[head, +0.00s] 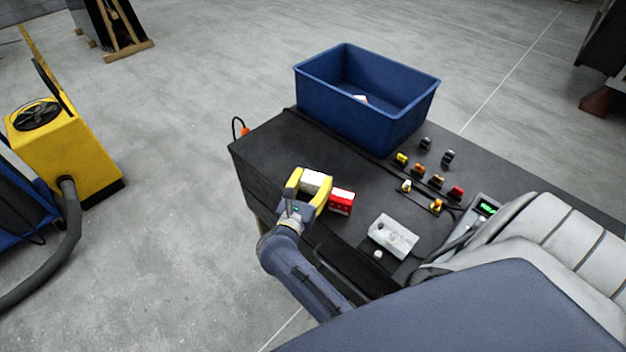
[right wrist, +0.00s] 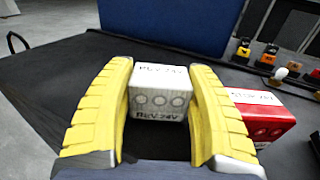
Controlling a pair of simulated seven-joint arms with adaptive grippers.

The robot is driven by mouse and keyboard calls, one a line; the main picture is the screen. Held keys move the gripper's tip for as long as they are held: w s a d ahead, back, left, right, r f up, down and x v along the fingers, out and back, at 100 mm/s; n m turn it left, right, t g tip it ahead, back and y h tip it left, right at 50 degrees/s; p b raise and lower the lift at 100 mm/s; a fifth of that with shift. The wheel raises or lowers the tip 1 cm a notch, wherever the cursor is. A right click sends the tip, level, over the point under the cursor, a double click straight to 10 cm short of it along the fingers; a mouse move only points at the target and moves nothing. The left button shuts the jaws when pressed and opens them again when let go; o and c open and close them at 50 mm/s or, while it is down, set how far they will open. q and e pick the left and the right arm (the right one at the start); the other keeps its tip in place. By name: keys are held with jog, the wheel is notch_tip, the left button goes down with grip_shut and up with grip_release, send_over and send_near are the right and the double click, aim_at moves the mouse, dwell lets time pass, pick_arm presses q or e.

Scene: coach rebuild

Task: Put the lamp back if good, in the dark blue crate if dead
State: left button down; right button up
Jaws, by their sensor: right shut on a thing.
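My right gripper (head: 307,191) has yellow fingers and is shut on a white lamp block (head: 313,180) at the left part of the black bench. In the right wrist view the white lamp (right wrist: 158,92) sits between the two fingers (right wrist: 160,110) and reads "REV 24V". The dark blue crate (head: 378,122) stands at the bench's back, with a small white and orange thing (head: 361,98) inside. My left gripper is not in view.
A pale grey box (head: 393,236) lies on the bench's right front. Several coloured switches (head: 437,181) sit behind it, and a device with a green display (head: 487,208) stands at the right. A yellow machine (head: 62,150) stands on the floor.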

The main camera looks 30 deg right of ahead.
jog(key=shift+f, duration=0.1)
jog(key=o, duration=1)
jog(key=shift+c, duration=0.2)
